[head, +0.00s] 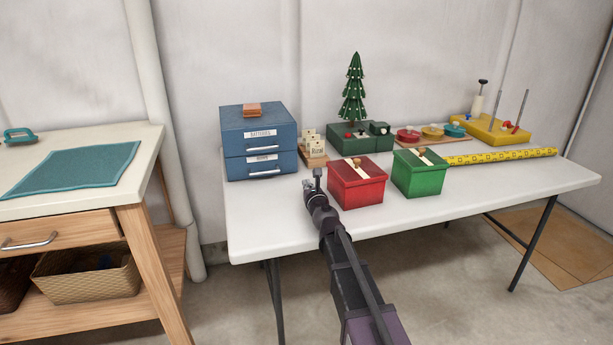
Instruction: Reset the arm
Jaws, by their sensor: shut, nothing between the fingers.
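My arm (352,280) reaches forward from the bottom of the head view to the front edge of the white folding table. My gripper (317,174) is at its far end, small in the picture, above the table between the blue drawer box (259,142) and the red box (357,188). The gripper is shut and holds nothing. The red box is just right of it and looks very close; I cannot tell whether they touch.
A wooden workbench (140,145) with a teal mat (75,168) stands left. Bare tabletop lies front right.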

